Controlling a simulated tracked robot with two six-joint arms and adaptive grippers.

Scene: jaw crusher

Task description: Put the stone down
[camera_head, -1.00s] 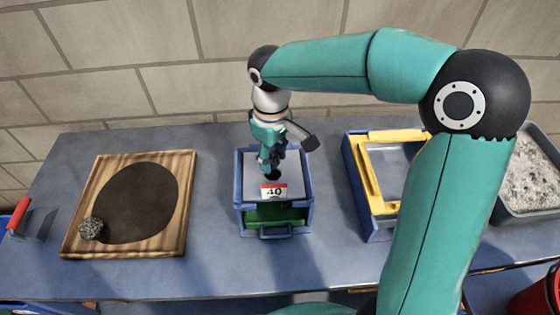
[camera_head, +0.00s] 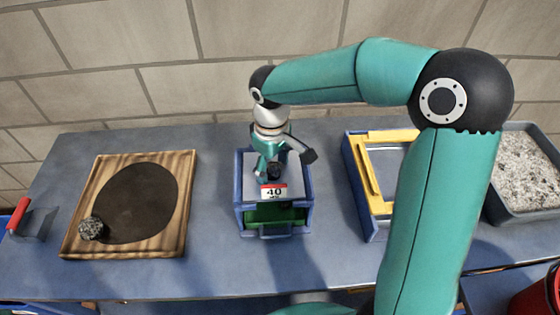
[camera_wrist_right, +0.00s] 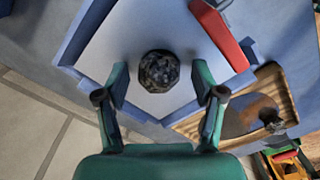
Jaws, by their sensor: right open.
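A dark, speckled, faceted stone (camera_wrist_right: 159,72) lies on the light top plate of a blue box (camera_wrist_right: 110,45) in the right wrist view. My right gripper (camera_wrist_right: 160,90) is open, with one finger on each side of the stone and a visible gap to both. In the head view the right gripper (camera_head: 270,165) is over the plate of the blue box (camera_head: 302,215) with the red-and-white "40" label (camera_head: 273,192). The stone is hard to make out there. My left gripper is not in view.
A wooden board (camera_head: 183,205) with a dark round patch stands at the left, with a grey stone (camera_head: 91,228) on it. A red-handled trowel (camera_head: 20,215) lies beside it. A yellow-and-blue frame (camera_head: 362,175) and a grey gravel tray (camera_head: 525,165) are at the right.

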